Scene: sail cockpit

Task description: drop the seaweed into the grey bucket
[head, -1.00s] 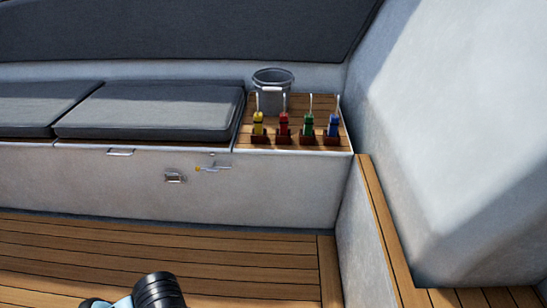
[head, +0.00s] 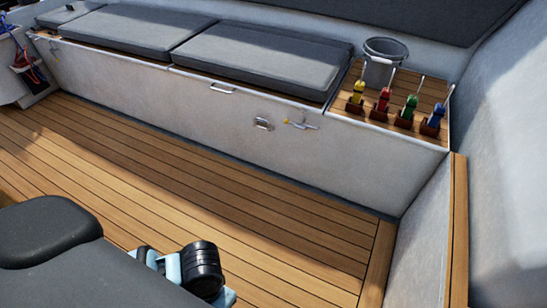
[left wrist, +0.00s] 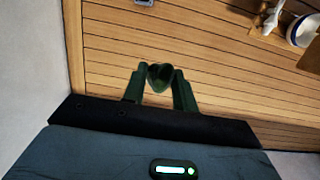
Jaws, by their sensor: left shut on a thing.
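The grey bucket (head: 383,62) stands upright on the wooden-topped end of the bench, at the upper right of the head view. The seaweed (left wrist: 160,73) is a small dark green clump in the left wrist view. My left gripper (left wrist: 159,82) is shut on it, one finger on each side, with the wooden floor behind. The bucket does not show in the left wrist view, and neither gripper's fingers show in the head view.
Yellow, red, green and blue levers (head: 397,106) stand in a row in front of the bucket. Grey cushions (head: 262,60) cover the bench to its left. The plank floor (head: 200,190) is clear. A white wall rises at the right.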

